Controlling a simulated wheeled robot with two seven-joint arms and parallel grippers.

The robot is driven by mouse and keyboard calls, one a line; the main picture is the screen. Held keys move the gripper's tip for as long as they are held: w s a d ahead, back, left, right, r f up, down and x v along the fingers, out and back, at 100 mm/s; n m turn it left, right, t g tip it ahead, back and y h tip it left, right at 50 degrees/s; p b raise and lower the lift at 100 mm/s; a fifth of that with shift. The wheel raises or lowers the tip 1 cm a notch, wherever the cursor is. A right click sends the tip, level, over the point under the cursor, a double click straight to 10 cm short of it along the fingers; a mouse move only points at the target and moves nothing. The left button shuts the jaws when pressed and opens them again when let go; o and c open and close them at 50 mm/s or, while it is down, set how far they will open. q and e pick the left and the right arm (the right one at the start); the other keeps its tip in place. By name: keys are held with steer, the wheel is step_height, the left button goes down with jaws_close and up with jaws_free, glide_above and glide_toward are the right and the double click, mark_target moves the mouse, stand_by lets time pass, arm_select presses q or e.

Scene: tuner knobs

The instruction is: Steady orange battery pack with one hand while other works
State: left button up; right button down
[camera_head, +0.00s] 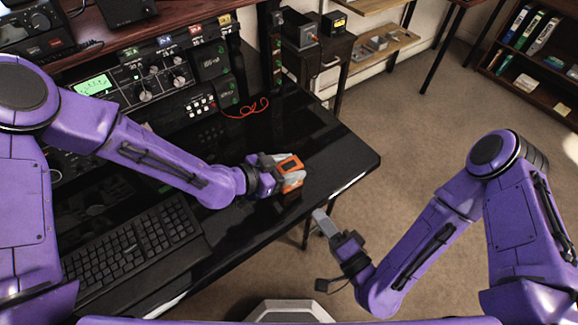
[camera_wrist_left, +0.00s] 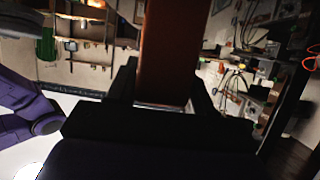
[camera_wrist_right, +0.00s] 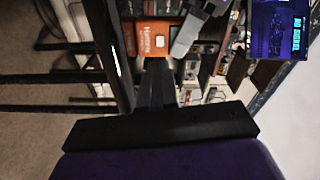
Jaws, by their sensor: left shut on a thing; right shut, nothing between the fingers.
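The orange battery pack (camera_head: 291,164) is held at the black table's right part, close above or on the tabletop; I cannot tell which. My left gripper (camera_head: 284,176) is shut on it, with grey fingers on its sides. In the left wrist view the pack is a dark orange-brown block (camera_wrist_left: 166,50) between the fingers (camera_wrist_left: 163,92). My right gripper (camera_head: 321,219) is shut and empty, lower right of the pack, in front of the table edge. Its closed fingers (camera_wrist_right: 156,85) show in the right wrist view, below an orange label (camera_wrist_right: 153,38) that I cannot surely match to the pack.
A radio panel with knobs (camera_head: 156,78) stands at the back of the table, with a red-orange cable (camera_head: 247,108) beside it. A black keyboard (camera_head: 133,245) lies at the front left. The tabletop (camera_head: 335,160) right of the pack is clear. Open floor lies to the right.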

steer(key=w+r+n+g+y, duration=0.2)
steer(key=w+r+n+y, duration=0.3)
steer(key=r+n, duration=0.45)
steer(key=s+d+f+n+g+h, duration=0.25)
steer(key=s+f+n+g, duration=0.35)
steer(key=f+n+g, duration=0.4)
steer(key=shift+n+t+h, duration=0.35)
steer(key=shift+n+t, duration=0.15)
steer(key=shift+n, duration=0.15)
steer(key=w+a, duration=0.3)
steer(key=w, duration=0.2)
steer(key=w+a+r, duration=0.1)
steer(key=w+a, duration=0.1)
steer(key=shift+w+a, duration=0.3)
steer(key=shift+w+a, duration=0.25)
steer(key=shift+w, duration=0.1)
